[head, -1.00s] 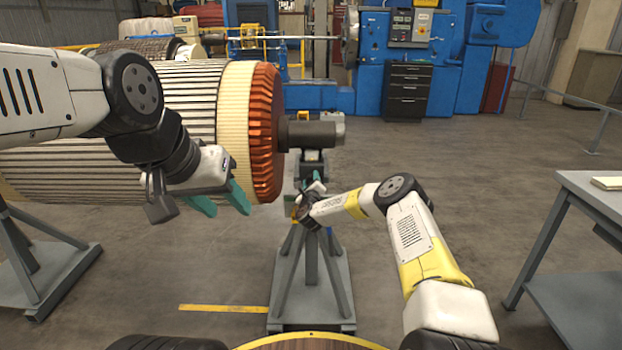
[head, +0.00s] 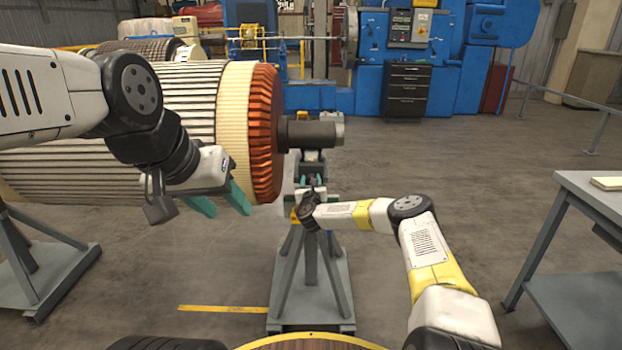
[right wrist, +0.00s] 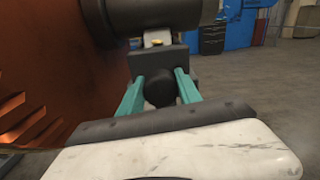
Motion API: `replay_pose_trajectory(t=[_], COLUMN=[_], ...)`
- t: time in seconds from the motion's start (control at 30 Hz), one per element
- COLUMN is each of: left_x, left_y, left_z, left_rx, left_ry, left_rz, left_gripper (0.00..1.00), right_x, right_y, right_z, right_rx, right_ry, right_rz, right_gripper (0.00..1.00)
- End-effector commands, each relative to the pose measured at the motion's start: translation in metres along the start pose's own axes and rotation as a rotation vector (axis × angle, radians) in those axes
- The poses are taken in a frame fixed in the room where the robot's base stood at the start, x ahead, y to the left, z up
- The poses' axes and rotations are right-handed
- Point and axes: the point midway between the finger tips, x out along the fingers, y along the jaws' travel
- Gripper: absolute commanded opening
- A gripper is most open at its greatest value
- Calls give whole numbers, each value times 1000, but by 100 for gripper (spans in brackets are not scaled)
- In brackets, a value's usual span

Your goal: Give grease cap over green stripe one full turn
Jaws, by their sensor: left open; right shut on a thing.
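A dark round cap (right wrist: 158,90) sits on the face of the bearing block (right wrist: 155,62) in the right wrist view. My right gripper (right wrist: 160,78) has its teal fingers on both sides of this cap and is shut on it. In the head view my right gripper (head: 312,183) is at the stand (head: 311,262) under the rotor shaft (head: 313,134). The cap is too small to make out there. I see no green stripe; any stripe near the cap is hidden or too small to tell. My left gripper (head: 221,199) is open and empty in front of the rotor.
The large rotor (head: 235,100) with copper end windings lies on stands at the left, close to both grippers. A grey table (head: 585,195) stands at the right. A blue machine (head: 395,65) is at the back.

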Motion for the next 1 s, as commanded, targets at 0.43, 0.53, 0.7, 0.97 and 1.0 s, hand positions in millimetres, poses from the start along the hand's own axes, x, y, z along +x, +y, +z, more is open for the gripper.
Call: replay_pose_trajectory(t=[0.43, 0.53, 0.7, 0.97, 1.0], left_x=[0, 0, 0, 0, 0], left_y=[0, 0, 0, 0, 0], left_z=[0, 0, 0, 0, 0], left_rx=[0, 0, 0, 0, 0], left_ry=[0, 0, 0, 0, 0], left_rz=[0, 0, 0, 0, 0], left_gripper=[47, 47, 47, 47, 47], right_x=[-1, -1, -1, -1, -2], right_y=[3, 3, 2, 0, 0], right_z=[-1, -1, -1, 0, 0], right_rx=[23, 23, 22, 22, 22], right_ry=[2, 2, 1, 0, 1], right_rz=[5, 5, 3, 1, 1], right_gripper=[0, 0, 63, 63, 63])
